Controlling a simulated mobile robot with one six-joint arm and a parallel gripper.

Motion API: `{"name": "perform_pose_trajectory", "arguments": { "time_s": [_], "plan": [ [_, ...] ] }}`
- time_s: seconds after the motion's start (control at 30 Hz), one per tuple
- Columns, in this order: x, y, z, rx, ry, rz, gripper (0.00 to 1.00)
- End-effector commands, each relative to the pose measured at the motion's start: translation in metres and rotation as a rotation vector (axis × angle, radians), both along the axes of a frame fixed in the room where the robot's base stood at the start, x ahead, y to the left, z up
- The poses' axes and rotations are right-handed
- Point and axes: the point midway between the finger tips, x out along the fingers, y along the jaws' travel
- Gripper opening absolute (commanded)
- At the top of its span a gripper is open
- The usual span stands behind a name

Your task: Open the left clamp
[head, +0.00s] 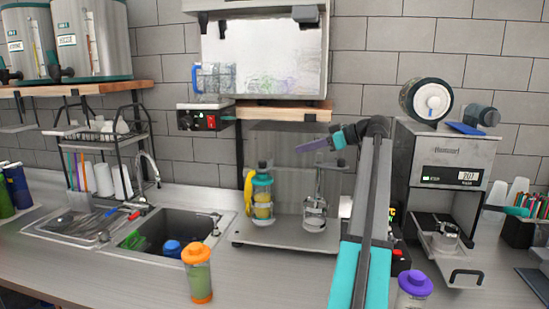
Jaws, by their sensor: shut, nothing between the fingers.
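A grey stand (280,237) in the middle of the counter carries two upright stations. The left one has a clear cup (262,203) with a teal top, yellow contents and a yellow part (248,190) on its left side. This seems to be where the left clamp is, but its parts are too small to tell whether it is open. The right station (315,213) is metal, with a rod and a dark top. My gripper (312,145), with purple fingers, is shut and empty. It appears above and right of the left station, pointing left; the distance between them is unclear.
A sink (165,236) and dish rack (103,165) stand at the left. An orange-lidded cup (198,273) and a purple-lidded cup (414,288) stand near the front. The cup sealer (450,160) at the right has its drawer out. A wooden shelf (282,112) hangs above the stand.

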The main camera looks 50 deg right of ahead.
Motion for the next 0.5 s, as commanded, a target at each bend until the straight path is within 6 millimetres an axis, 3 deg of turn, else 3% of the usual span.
{"name": "perform_pose_trajectory", "arguments": {
  "time_s": [0.17,0.5],
  "plan": [
    [-0.019,-0.001,0.003,0.007,0.024,0.037,0.00],
    [-0.019,0.001,0.003,0.007,0.027,0.043,0.00]
  ]
}}
